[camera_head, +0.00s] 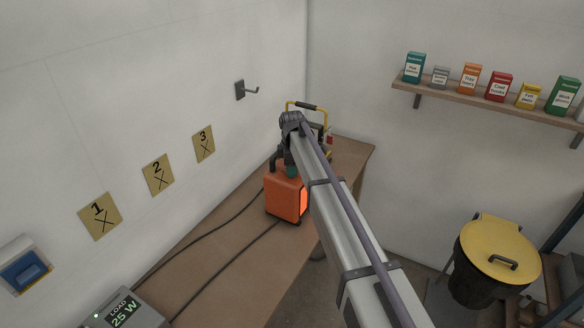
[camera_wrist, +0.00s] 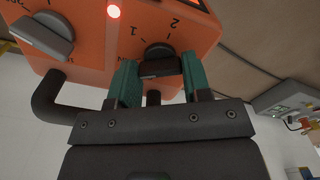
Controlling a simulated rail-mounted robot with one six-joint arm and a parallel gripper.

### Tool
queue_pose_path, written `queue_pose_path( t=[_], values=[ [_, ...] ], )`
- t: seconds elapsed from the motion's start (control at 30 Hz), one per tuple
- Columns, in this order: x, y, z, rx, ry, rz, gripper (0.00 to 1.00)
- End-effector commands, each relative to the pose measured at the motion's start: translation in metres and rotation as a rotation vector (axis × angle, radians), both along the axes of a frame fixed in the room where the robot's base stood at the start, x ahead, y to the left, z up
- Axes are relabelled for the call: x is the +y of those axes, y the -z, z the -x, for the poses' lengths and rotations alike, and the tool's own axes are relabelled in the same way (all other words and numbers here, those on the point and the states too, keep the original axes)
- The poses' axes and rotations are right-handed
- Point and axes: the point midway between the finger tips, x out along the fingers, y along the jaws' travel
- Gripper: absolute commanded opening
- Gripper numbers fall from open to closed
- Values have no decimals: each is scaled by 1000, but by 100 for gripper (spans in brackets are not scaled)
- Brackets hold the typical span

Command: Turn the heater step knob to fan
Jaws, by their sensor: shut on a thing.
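The orange heater (camera_head: 283,203) stands on the wooden bench in the head view, partly behind my arm. In the wrist view its orange panel (camera_wrist: 85,35) shows upside down. The dark step knob (camera_wrist: 158,66) sits on this panel, with the marks 1 and 2 beside it. My gripper (camera_wrist: 159,64) has its green fingers on both sides of this knob and is shut on it. The fingers and knob body hide part of the scale, so I cannot read the exact setting. A larger grey knob (camera_wrist: 42,36) is at the left, apart from the fingers.
A black tube handle (camera_wrist: 48,98) runs near the left finger. A load meter (camera_head: 122,312) reads 25 W on the bench (camera_head: 215,245). Dark cables cross the bench. A yellow-lidded bin (camera_head: 497,250) stands right.

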Motion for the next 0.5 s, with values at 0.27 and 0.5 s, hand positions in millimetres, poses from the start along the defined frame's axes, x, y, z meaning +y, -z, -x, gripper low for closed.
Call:
queue_pose_path(
  t=[0.27, 0.5],
  values=[
    [0, 0, 1, 1, 1, 0, 51],
    [0, 0, 0, 1, 2, 0, 70]
  ],
)
